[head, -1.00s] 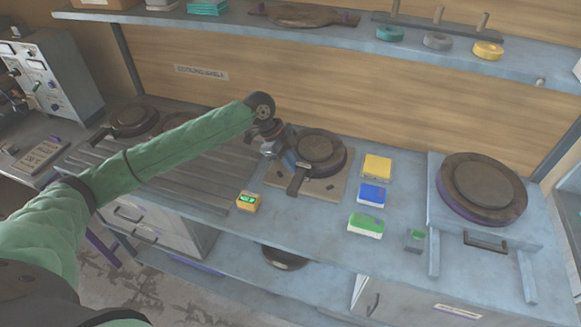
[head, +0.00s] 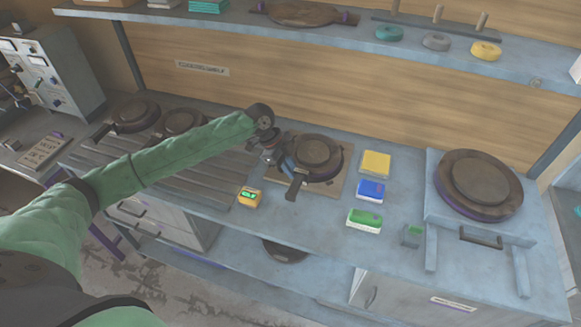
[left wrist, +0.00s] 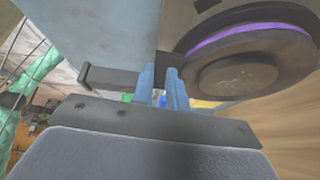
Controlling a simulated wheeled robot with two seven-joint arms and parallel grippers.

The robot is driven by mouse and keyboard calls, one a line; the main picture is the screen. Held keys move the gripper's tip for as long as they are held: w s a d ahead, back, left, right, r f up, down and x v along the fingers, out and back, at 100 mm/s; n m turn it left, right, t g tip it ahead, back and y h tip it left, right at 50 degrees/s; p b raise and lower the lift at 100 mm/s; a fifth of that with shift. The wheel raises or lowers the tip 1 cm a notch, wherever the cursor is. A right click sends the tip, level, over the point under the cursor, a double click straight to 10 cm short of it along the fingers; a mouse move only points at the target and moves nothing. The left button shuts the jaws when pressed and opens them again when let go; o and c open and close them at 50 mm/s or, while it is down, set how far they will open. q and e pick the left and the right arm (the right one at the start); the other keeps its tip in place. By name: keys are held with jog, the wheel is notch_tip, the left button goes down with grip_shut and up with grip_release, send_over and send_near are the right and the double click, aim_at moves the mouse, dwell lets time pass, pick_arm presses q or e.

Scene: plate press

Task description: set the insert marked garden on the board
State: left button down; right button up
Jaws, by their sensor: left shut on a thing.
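My left gripper (head: 287,164) reaches in from the left and is shut on the handle of a dark round insert (head: 318,152). The left wrist view shows its fingers (left wrist: 163,88) around the handle (left wrist: 110,78), with the stepped disc (left wrist: 240,65) and its purple band close on the right. The insert is over the tan square board (head: 336,190), with its handle pointing to the front. I cannot tell whether it touches the board. No garden mark is readable. My right gripper is not in view.
Two more dark round inserts (head: 133,113) (head: 185,121) lie on the slatted rack at left. Yellow (head: 376,163), blue (head: 371,189) and green (head: 365,220) blocks stand right of the board. A small orange device (head: 250,197) is front left. A large round plate (head: 480,182) is at right.

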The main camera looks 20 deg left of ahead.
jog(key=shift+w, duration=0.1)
pick_arm(q)
jog(key=c, duration=1.4)
grip_release()
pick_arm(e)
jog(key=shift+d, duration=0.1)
